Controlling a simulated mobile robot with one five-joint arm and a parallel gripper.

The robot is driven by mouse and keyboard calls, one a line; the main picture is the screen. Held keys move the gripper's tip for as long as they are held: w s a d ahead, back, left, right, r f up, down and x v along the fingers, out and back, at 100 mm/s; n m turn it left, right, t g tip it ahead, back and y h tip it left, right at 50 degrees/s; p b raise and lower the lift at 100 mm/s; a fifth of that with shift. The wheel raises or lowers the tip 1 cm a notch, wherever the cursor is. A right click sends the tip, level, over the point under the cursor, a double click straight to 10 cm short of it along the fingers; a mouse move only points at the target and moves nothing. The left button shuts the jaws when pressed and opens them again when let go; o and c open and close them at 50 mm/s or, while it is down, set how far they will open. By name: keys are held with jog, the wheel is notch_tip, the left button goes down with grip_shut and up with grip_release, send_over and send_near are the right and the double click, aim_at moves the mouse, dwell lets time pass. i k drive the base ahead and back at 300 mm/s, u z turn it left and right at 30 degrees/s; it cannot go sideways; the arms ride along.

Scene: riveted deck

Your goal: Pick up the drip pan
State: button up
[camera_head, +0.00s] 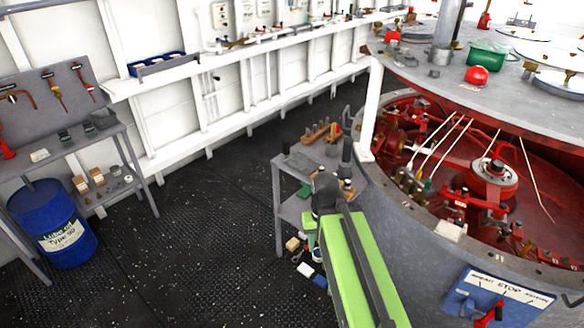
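I cannot pick out a drip pan with certainty in the head view. A flat grey item (301,161) lies on the small grey cart (290,213); it is too small to identify. My bright green arm reaches up from the bottom centre towards the cart. The dark end of the arm, with my gripper (326,188), is in front of the cart's right side and hides part of it. The fingers are not clear enough to show whether they are open or shut, or whether anything is between them.
A large round grey machine housing (420,250) with red insides fills the right. Small items (303,256) lie on the deck near the cart. The dark deck (190,240) between drum and cart is mostly clear.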

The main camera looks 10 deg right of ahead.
aim_at(304, 164)
jog(key=i, duration=1)
jog(key=u, duration=1.1)
jog(key=i, duration=1.1)
jog(key=u, duration=0.75)
